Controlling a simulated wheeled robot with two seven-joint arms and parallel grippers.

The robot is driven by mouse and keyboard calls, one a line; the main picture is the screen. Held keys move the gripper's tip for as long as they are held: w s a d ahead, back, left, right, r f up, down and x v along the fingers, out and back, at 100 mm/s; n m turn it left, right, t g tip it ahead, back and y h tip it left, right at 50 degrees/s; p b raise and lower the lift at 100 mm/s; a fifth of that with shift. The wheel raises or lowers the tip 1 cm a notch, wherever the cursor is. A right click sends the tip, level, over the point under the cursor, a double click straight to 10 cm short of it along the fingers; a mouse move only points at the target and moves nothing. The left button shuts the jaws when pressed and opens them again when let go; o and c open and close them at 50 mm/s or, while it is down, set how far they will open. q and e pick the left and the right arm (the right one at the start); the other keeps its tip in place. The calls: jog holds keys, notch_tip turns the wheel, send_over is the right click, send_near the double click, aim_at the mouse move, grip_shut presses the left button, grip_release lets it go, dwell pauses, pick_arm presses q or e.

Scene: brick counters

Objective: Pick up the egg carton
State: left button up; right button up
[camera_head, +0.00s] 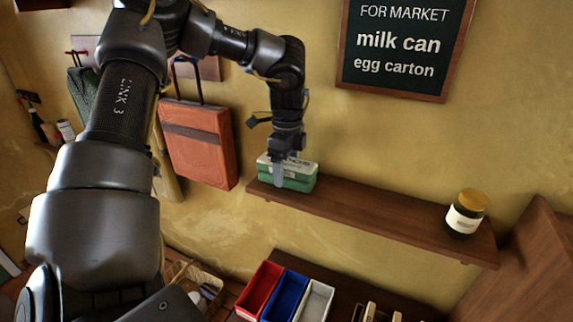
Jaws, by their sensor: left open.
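The egg carton (300,181) is a green box with a pale printed label on its top. It sits at the left end of the brown wall shelf (375,211). My left gripper (279,172) reaches down from above at the carton, with its fingers pointing downward. One pale finger shows in front of the carton's near side; the other finger is hard to make out. The gripper is open, and I cannot tell if it touches the carton. The carton still rests on the shelf. My right gripper is not in view.
A jar with a yellow lid (466,212) stands at the shelf's right end; the shelf between is clear. Red (260,290), blue (285,296) and white (314,301) bins sit below. An orange bag (197,146) hangs left of the carton. A chalkboard sign (404,45) hangs above.

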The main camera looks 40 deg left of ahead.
aim_at(287, 161)
pick_arm(q)
jog(key=shift+w+a+f, duration=0.15)
jog(key=shift+a+f, duration=0.05)
jog(key=shift+f, duration=0.9)
jog(key=shift+d, duration=0.1)
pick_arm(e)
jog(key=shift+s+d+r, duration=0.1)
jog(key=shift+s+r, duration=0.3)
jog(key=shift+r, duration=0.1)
pick_arm(q)
jog(key=shift+r, duration=0.1)
jog(key=shift+c, duration=1.3)
jog(key=c, duration=0.8)
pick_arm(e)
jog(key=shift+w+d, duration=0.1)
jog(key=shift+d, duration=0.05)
pick_arm(q)
jog(key=shift+r, duration=0.15)
notch_tip(287, 161, up, 9)
jog(key=b, duration=0.3)
jog(key=shift+d, duration=0.1)
jog(key=shift+r, duration=0.3)
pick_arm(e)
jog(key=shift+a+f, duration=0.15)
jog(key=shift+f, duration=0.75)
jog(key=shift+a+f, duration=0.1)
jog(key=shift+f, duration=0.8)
